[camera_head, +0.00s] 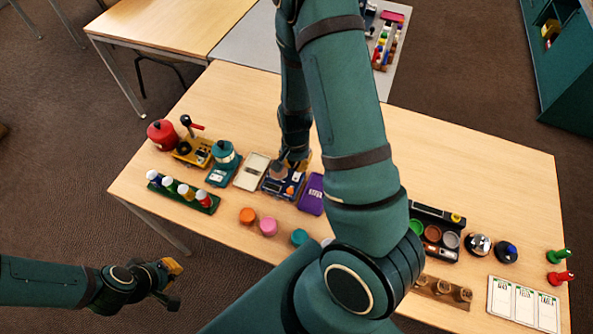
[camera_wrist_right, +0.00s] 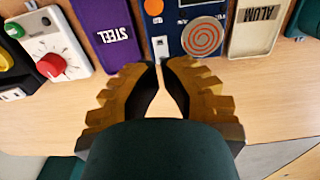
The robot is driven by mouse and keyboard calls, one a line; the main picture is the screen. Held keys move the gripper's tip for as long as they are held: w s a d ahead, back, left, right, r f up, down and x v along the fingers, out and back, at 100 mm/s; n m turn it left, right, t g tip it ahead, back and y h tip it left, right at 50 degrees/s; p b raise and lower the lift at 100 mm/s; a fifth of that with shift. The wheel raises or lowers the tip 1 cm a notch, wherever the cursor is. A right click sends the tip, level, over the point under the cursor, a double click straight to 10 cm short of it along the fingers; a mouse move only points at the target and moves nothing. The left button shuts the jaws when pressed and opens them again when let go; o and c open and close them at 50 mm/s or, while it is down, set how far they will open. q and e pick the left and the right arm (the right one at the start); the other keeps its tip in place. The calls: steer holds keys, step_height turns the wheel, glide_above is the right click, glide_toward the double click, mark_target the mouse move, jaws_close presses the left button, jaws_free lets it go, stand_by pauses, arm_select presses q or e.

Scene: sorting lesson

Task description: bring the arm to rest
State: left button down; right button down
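My right arm rises through the middle of the head view and bends down to the table.
The wooden table (camera_head: 210,235) holds a purple STEEL case (camera_head: 312,195), a cream ALUM case (camera_wrist_right: 254,28), a green bottle rack (camera_head: 183,193), coloured discs (camera_head: 268,227) and a red pot (camera_head: 161,134). Cards (camera_head: 522,304) lie at the right. The table's front strip is partly bare.

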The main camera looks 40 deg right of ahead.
steer(key=shift+a+r, duration=0.1)
stand_by(0.5)
steer(key=a+f+n, duration=0.1)
steer(key=a+n, duration=0.1)
steer(key=a, duration=0.2)
steer(key=a+f+n+y, duration=0.1)
steer(key=a+n, duration=0.1)
steer(key=a, duration=0.2)
steer(key=a+f+n+t, duration=0.1)
steer(key=a+f+n, duration=0.1)
steer(key=a, duration=0.2)
steer(key=shift+s+a+y, duration=0.1)
steer(key=shift+s+y, duration=0.25)
steer(key=shift+y, duration=0.05)
steer(key=a+n, duration=0.1)
steer(key=a, duration=0.2)
steer(key=s+a+n+y, duration=0.1)
steer(key=a+n, duration=0.1)
steer(key=a, duration=0.1)
steer(key=a+n+t+y, duration=0.1)
steer(key=a, duration=0.2)
steer(key=shift+s+a+r+n, duration=0.1)
steer(key=shift+s+a+n, duration=0.15)
steer(key=shift+s+n, duration=0.05)
